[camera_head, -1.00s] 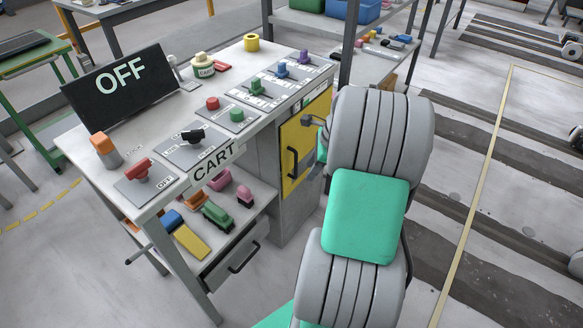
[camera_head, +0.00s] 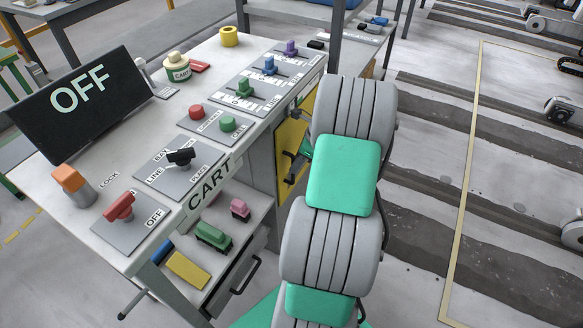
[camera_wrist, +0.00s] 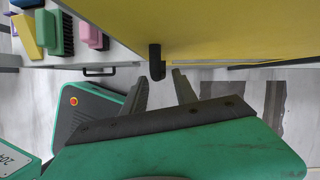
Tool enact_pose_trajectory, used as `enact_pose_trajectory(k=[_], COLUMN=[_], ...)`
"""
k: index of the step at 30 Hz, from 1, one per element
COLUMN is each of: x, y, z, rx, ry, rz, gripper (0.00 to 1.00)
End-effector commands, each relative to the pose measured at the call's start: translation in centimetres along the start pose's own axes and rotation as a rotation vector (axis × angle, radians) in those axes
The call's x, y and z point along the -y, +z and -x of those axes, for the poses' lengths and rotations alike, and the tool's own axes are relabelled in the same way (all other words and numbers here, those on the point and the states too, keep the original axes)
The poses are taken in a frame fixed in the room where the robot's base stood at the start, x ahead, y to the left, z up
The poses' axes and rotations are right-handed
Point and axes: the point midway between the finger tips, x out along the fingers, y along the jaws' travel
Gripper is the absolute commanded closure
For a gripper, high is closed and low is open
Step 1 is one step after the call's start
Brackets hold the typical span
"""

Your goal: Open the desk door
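The desk's yellow door (camera_head: 290,136) is on the end of the grey cabinet, partly covered by my arm in the head view. It fills the upper part of the wrist view (camera_wrist: 230,30). Its dark upright handle (camera_head: 289,170) shows at the left of my arm, and its lower end hangs near the middle of the wrist view (camera_wrist: 156,62). My gripper (camera_wrist: 160,80) has its two dark fingers spread apart, with the handle's end close to the fingertips and between them in the picture. I cannot tell whether they touch. In the head view my gripper is mostly hidden behind my arm.
The desk top (camera_head: 105,190) carries an OFF sign (camera_head: 82,95), knobs and buttons. A lower shelf holds toy-like blocks (camera_head: 213,236) above a drawer with a black handle (camera_head: 245,275). Open floor (camera_head: 425,240) lies to the right.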

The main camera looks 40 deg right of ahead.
Motion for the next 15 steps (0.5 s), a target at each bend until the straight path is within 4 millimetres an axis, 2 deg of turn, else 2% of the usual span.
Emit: enact_pose_trajectory(k=[1, 6, 15], x=[-0.1, -0.1, 0.1], y=[0.0, 0.0, -0.1], z=[-1.4, -3.5, -3.7], rx=[0.000, -0.001, 0.000], ry=[0.004, 0.001, -0.002], rz=[0.002, 0.002, -0.001], gripper=[0.66, 0.66, 0.67])
